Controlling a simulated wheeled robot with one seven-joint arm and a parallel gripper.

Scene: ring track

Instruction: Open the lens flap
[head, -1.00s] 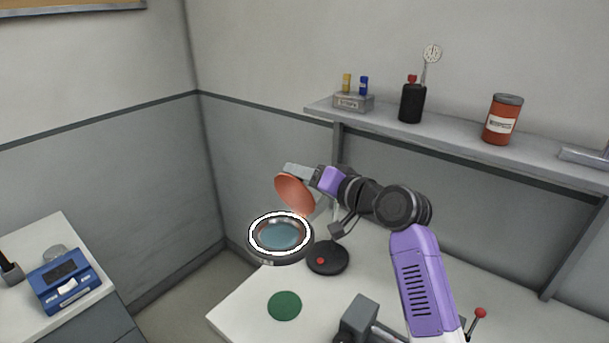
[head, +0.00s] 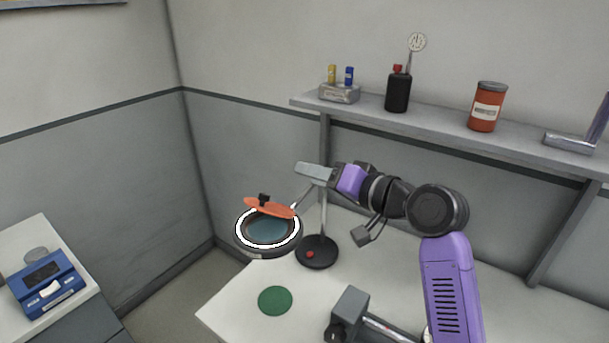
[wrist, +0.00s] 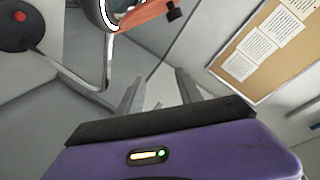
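The round orange lens flap (head: 266,208) of the magnifier lamp tilts slightly above the far side of the lens, with its black knob (head: 264,198) on top. Below it, the lens head has a lit white ring (head: 241,237) and a bluish lens (head: 268,231); part of the lens is hidden by the flap. My gripper (head: 299,168) is up and to the right of the flap, apart from it. In the wrist view, my gripper (wrist: 160,85) has its two fingers spread with nothing between them, and the flap (wrist: 145,16) shows beyond them at the top.
The lamp's black base (head: 318,254) with a red button stands on the white table (head: 235,312). A green disc (head: 275,300) and a grey device (head: 350,304) are near the front. A shelf (head: 440,126) with bottles and a can runs along the back wall.

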